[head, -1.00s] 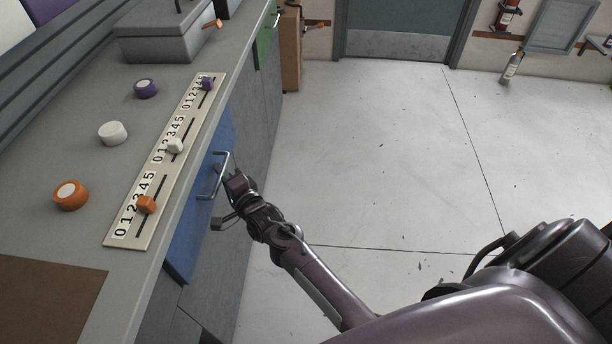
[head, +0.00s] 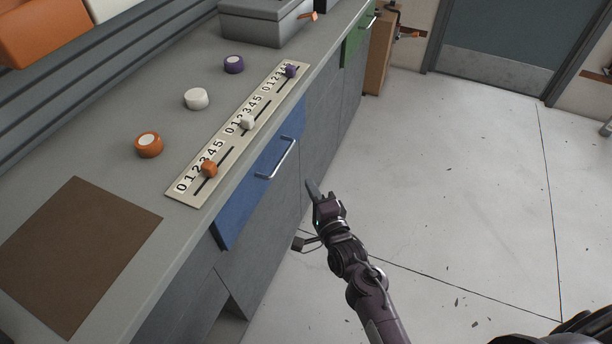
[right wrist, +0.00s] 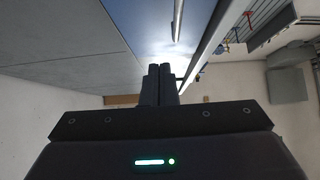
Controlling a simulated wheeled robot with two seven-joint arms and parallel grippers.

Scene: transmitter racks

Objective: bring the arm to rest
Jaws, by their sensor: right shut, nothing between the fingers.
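My right gripper (head: 314,190) is shut and empty. It hangs in the open air beside the cabinet front, to the right of the blue drawer (head: 250,198) and apart from its metal handle (head: 275,160). In the right wrist view its two dark fingers (right wrist: 159,84) are together with nothing between them, and the blue drawer front (right wrist: 150,25) and handle (right wrist: 178,18) show beyond them. My left gripper is not in view.
The counter bears a slider panel (head: 222,158) with orange, white and purple knobs, and three round buttons behind it. A brown mat (head: 75,250) lies at the near left. A green drawer (head: 358,38) is farther along. The floor (head: 450,170) to the right is clear.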

